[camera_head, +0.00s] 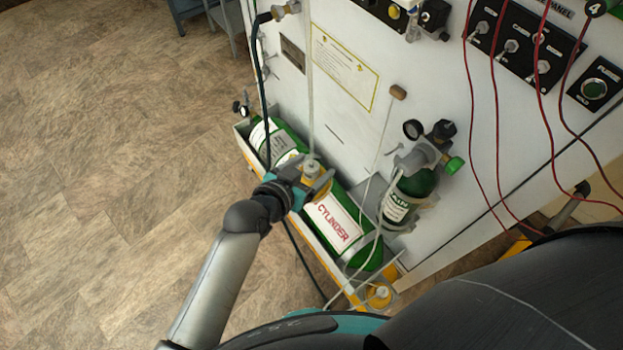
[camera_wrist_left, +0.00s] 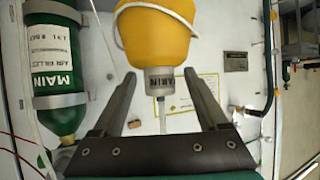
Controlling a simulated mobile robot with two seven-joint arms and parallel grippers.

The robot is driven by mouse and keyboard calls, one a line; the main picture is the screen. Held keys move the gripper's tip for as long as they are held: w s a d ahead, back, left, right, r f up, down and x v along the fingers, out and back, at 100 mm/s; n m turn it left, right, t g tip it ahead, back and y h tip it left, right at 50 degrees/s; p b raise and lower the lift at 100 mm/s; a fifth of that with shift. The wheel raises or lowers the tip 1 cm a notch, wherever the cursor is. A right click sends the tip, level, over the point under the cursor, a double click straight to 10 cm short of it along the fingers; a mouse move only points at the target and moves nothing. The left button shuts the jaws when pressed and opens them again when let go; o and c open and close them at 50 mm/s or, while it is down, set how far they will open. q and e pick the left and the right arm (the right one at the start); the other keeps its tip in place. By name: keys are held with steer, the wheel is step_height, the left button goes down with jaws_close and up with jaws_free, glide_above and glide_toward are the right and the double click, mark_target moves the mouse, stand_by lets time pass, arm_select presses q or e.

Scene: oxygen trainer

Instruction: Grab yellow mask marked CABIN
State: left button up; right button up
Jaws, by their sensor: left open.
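The yellow mask (camera_wrist_left: 155,32) hangs in the left wrist view, cup up, with a clear grey neck below it. The dark lettering on the neck looks like CABIN, though it is small. In the head view the mask (camera_head: 314,172) shows partly behind my gripper, in front of the large green cylinder. My left gripper (camera_wrist_left: 160,76) is open, with one finger on each side of the neck. I see a gap on both sides, so it does not hold the mask. In the head view my left gripper (camera_head: 312,184) points at the panel. My right gripper is not in view.
A green cylinder (camera_head: 333,221) lies in a yellow-edged tray along the white panel (camera_head: 345,110). A smaller green MAIN bottle (camera_head: 411,190) stands to its right. Another yellow mask (camera_head: 380,296) sits lower right. Thin tubes and red cords hang nearby.

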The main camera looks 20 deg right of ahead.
arm_select(q)
jaws_close()
stand_by(0.6)
stand_by(0.8)
